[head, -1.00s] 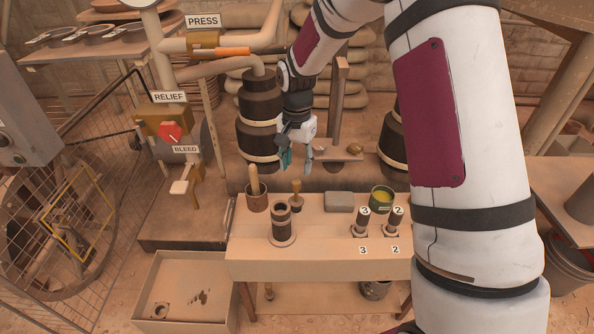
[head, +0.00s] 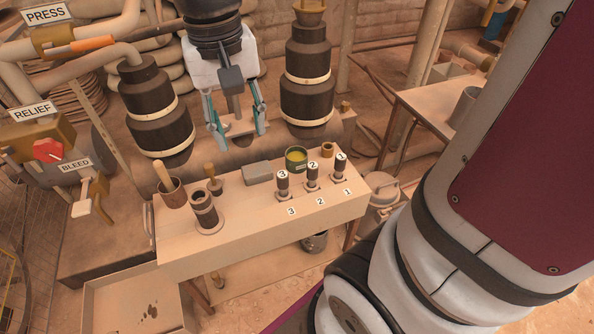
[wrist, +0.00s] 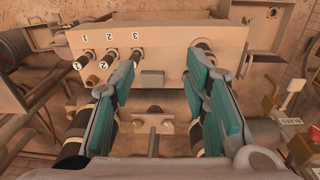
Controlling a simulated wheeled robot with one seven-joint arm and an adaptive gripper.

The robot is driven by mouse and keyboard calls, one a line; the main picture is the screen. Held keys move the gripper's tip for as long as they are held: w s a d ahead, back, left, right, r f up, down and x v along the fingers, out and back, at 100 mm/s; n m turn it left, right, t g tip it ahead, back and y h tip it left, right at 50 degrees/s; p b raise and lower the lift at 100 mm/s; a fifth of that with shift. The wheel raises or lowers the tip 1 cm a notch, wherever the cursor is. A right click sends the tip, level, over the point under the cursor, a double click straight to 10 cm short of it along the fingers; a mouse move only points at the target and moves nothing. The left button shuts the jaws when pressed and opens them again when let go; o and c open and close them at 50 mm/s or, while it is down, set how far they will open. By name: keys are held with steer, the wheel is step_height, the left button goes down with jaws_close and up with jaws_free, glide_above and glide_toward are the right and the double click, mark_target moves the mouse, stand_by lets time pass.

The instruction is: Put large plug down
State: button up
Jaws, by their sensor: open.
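My gripper (head: 243,136) is open with nothing between its teal-padded fingers. In the head view it hangs behind the bench, in front of the pipework between two large dark cylinders. The wrist view shows its spread fingers (wrist: 160,75). A thick dark cylinder (head: 204,208), which looks like the large plug, stands upright on a round flange on the left part of the bench, apart from the gripper. In the wrist view it is partly hidden behind the right finger (wrist: 203,55). I cannot tell how deep it sits.
The pale bench (head: 262,228) also holds smaller numbered plugs (head: 312,177), a grey block (head: 257,173), a green tin (head: 296,158) and a cup with a wooden handle (head: 172,192). The large dark cylinders (head: 307,80) stand close behind. Bare bench top lies along the front.

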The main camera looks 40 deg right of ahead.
steer(key=s+n, duration=0.4)
steer(key=s, duration=1.5)
steer(key=shift+s+a+y, duration=0.2)
steer(key=shift+a+y, duration=0.15)
steer(key=shift+y, duration=0.05)
steer(key=shift+r, duration=0.1)
step_height(320, 180, up, 26)
steer(key=t+p, duration=0.4)
steer(key=p, duration=2)
steer(key=shift+d+p, duration=0.2)
steer(key=shift+p, duration=0.1)
